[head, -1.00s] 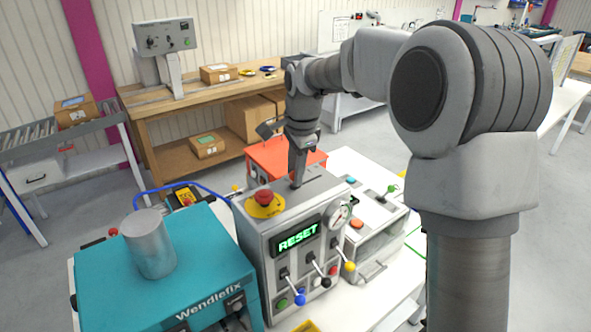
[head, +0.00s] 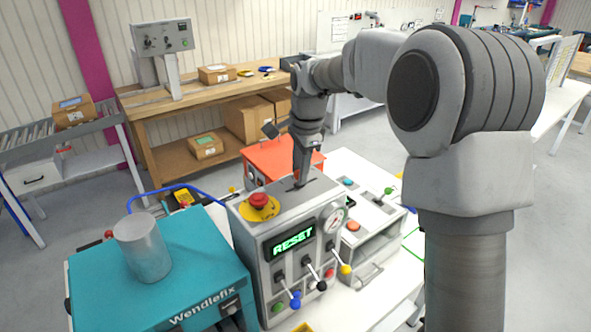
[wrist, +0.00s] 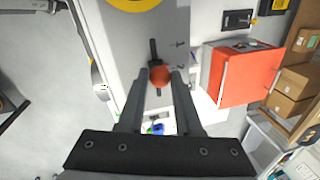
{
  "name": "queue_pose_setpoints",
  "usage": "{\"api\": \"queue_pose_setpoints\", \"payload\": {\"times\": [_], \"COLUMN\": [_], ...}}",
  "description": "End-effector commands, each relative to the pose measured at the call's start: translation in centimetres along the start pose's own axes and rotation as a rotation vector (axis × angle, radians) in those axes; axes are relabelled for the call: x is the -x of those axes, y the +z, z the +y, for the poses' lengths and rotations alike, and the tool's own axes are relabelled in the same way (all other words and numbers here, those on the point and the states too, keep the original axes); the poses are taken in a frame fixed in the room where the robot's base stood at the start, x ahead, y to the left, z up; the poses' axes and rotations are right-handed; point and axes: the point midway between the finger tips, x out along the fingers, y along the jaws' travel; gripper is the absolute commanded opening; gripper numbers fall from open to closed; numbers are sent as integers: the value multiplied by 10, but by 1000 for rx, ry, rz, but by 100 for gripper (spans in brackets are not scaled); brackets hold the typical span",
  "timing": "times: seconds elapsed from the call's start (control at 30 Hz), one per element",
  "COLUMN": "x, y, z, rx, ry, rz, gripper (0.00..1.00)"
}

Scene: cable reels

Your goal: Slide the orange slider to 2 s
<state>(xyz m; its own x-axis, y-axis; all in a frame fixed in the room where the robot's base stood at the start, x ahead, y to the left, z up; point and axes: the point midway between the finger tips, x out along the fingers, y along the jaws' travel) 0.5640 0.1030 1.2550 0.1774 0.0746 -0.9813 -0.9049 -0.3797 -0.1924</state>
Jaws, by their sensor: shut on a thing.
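The orange slider's round knob (wrist: 160,77) shows in the wrist view, between the two fingertips of my gripper (wrist: 160,72). My gripper is shut on it. The knob sits over a dark slot (wrist: 153,48) in the grey top of the control box, with small tick marks beside it. In the head view my gripper (head: 301,181) points down at the slot in the top of the grey control box (head: 255,246). There the knob is hidden by the fingers. The box's display (head: 293,242) reads RESET in green.
A red emergency button (head: 259,201) on a yellow disc stands on the box top, left of my gripper. A teal Wendlefix machine (head: 195,270) with a metal cylinder is at left. A red box (head: 270,155) stands behind. Levers with coloured knobs line the box front.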

Motion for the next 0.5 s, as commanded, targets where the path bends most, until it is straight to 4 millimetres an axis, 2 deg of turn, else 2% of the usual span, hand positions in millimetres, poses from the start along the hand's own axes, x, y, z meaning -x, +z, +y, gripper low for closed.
{"api": "queue_pose_setpoints", "payload": {"times": [0.33, 0.37, 0.5], "x": [0, 0, 0], "y": [-4, -4, -4], "z": [-1, -1, -1], "rx": [-1, -1, -1], "ry": [-2, -2, -1], "rz": [1, 1, 1], "gripper": [0, 35, 60]}}
